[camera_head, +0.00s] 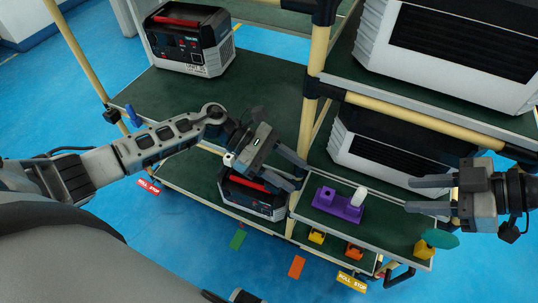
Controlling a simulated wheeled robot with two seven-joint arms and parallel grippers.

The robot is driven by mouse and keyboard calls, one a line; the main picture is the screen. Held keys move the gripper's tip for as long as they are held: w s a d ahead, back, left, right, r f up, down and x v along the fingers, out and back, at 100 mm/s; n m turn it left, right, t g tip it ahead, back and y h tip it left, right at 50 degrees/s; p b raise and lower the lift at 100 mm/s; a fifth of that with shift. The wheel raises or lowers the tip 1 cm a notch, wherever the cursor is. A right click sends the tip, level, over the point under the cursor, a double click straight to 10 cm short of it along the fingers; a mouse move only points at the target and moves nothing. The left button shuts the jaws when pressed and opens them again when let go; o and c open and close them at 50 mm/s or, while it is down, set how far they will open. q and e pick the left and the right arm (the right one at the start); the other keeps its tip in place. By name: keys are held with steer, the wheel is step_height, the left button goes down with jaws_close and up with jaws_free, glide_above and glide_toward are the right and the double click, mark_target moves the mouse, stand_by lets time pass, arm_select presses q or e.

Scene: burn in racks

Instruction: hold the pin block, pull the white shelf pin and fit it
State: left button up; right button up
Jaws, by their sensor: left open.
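The purple pin block (338,209) stands on the dark green shelf near the bottom right. The white shelf pin (360,196) stands upright at the block's right end. A raised purple part shows at its left end. My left gripper (301,176) is open, just left of the block and apart from it, pointing right and down. My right gripper (409,194) is open to the right of the white pin, with its fingers pointing left and a gap to the pin.
A yellow holder (424,249) and a teal disc (440,240) are below my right gripper. Power units (188,40) and large white units (450,48) fill other shelves. Cream rack posts (318,55) rise behind.

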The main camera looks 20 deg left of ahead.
mark_target(325, 199)
arm_select(q)
steer(key=x, duration=0.8)
steer(key=shift+d+f, duration=0.1)
steer(key=shift+d, duration=0.15)
steer(key=c, duration=1.1)
